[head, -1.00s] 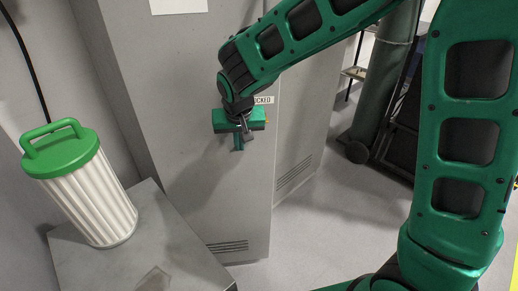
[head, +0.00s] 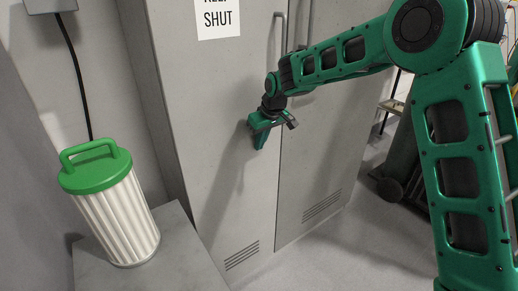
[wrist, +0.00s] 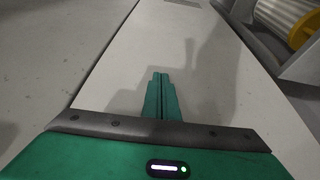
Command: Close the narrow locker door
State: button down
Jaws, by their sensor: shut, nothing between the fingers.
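The narrow locker door (head: 218,120) is the tall grey panel with the "KEEP SHUT" sign, left of centre in the head view.
A white ribbed canister with a green lid (head: 115,205) stands on a grey box (head: 175,250) at the lower left, close to the door. A ribbed object with a yellow end (wrist: 302,30) shows in the wrist view. Floor (head: 320,265) is clear at the lower right.

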jog(key=shift+w+a+r, duration=0.2)
jog(key=shift+w, duration=0.15)
jog(key=shift+d, duration=0.1)
